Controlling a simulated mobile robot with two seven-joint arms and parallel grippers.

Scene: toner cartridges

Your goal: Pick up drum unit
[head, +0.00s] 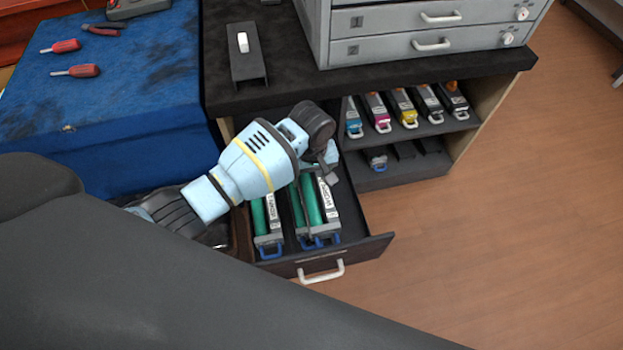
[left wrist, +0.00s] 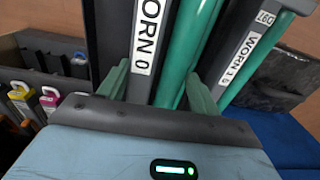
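Drum units with green rollers, white labels and blue front handles lie in the open drawer. One unit reads "WORN 0" (head: 328,203), and its label shows large in the left wrist view (left wrist: 146,45). Another labelled unit (head: 273,216) lies to its left in the head view, and its "WORN" label shows at the right in the left wrist view (left wrist: 243,55). My left gripper (head: 327,168) is over the back of the drawer at the "WORN 0" unit. In the left wrist view its fingers (left wrist: 160,90) are apart, on either side of that unit; contact is unclear. My right gripper is not in view.
The drawer (head: 362,250) has a white front handle (head: 321,272). Shelves at right hold several toner cartridges (head: 405,108). A grey cabinet (head: 432,32) and a dark holder (head: 248,68) stand on the black top. A blue mat (head: 120,90) carries tools. Floor at right is clear.

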